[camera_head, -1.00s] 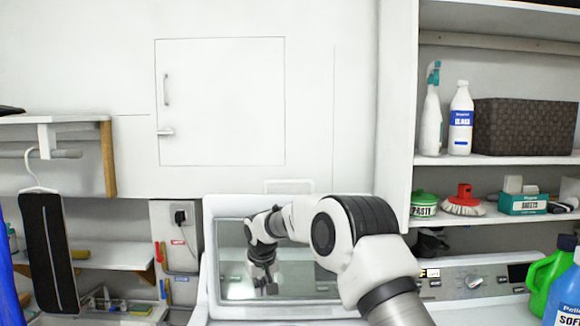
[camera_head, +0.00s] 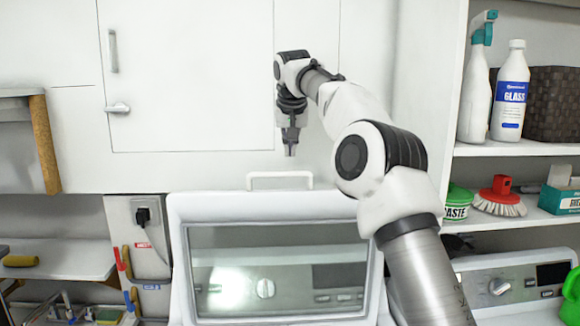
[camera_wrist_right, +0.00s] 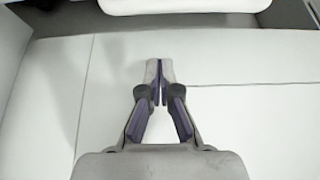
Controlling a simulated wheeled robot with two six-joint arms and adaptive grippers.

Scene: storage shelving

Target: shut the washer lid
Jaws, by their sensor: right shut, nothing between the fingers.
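The washer lid (camera_head: 186,208) stands raised in the head view. It has a white frame and a dark glass window (camera_head: 275,265) that reflects the control panel. A thin white bar handle (camera_head: 280,174) shows at its top edge. My right gripper (camera_head: 290,152) points down above the lid, just over the handle in the picture; whether it is in front of or behind the lid is hard to tell. In the right wrist view its fingers (camera_wrist_right: 160,85) are closed together with nothing between them. My left gripper is not in view.
The washer's control panel (camera_head: 520,284) is at the lower right. Shelves to the right hold a spray bottle (camera_head: 476,85), a glass cleaner bottle (camera_head: 511,92) and a brush (camera_head: 499,199). A wall cabinet door (camera_head: 190,75) is behind. A wall outlet (camera_head: 142,216) is left of the lid.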

